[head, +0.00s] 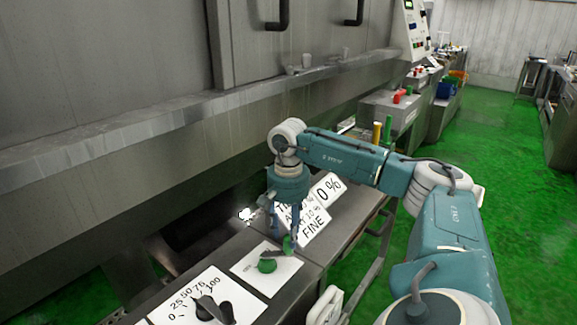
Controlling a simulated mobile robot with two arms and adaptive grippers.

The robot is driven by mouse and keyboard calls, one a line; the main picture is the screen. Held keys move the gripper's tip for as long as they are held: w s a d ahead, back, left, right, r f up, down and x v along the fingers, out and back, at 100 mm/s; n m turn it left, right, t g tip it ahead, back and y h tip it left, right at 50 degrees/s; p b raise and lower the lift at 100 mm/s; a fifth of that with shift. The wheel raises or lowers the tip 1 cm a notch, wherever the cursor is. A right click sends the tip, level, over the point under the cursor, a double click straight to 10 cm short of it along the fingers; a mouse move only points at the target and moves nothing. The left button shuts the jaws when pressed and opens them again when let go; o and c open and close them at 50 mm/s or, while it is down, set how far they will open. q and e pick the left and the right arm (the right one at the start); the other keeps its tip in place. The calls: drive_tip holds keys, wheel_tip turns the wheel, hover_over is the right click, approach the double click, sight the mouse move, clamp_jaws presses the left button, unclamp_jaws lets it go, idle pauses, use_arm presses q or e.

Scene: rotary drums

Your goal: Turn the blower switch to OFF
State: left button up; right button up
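A green rotary knob (267,265) sits on a white label plate (258,281) on the steel console. It is probably the blower switch, but its lettering is too small to read. My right gripper (284,236) points down just above and behind this plate, with its two fingers apart. A second green part (288,244) shows at the right fingertip; I cannot tell whether the finger touches it. My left gripper is not in view.
A black dial (213,309) on a 0-to-100 scale is in front. White signs (314,229), one reading FINE, stand right behind my gripper. A tall steel machine wall (110,165) runs along the left. The green floor (480,150) is open at right.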

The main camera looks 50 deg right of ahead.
wheel_tip(320, 180, up, 9)
drive_tip(key=shift+f, duration=0.1)
idle(0.7)
